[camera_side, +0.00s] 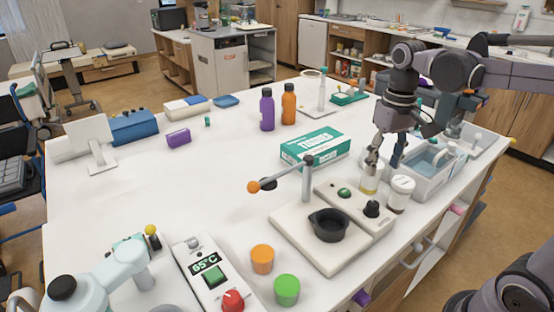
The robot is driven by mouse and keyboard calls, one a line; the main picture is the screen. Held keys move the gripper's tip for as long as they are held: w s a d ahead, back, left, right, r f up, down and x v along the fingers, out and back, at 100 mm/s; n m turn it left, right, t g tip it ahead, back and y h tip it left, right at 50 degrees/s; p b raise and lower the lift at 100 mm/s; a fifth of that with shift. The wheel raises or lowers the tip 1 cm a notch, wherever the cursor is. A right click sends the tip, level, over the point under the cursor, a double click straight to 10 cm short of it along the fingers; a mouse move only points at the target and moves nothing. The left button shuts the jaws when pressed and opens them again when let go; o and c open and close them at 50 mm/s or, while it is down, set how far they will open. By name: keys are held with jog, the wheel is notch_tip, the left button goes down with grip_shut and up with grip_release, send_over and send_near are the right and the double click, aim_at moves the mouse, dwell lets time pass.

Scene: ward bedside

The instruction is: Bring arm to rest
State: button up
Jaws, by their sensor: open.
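My gripper (382,158) points down at the right side of the white table (150,222). It is open, with one finger low over or beside a small jar with yellowish contents (369,183). I cannot tell whether that finger touches the jar. My grey arm comes in from the upper right, high above the table. A white-lidded jar (401,190) stands just right of the yellowish jar. Nothing is seen held between the fingers.
A white box with a teal label (315,147) lies left of my gripper. A clear bin (432,173) stands to the right. In front is a white apparatus with a black dish (329,225) and an orange-tipped lever (254,187). Purple (267,111) and orange (288,105) bottles stand behind. The left-centre tabletop is clear.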

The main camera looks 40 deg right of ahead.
jog(key=s+a+f+n+t, duration=0.2)
jog(key=a+f+n+t, duration=0.1)
jog(key=a+f+t, duration=0.2)
jog(key=shift+s+a+f+t, duration=0.15)
jog(key=shift+s+a+t, duration=0.2)
jog(key=shift+a+t, duration=0.6)
jog(key=shift+d, duration=0.2)
jog(key=shift+c, duration=0.3)
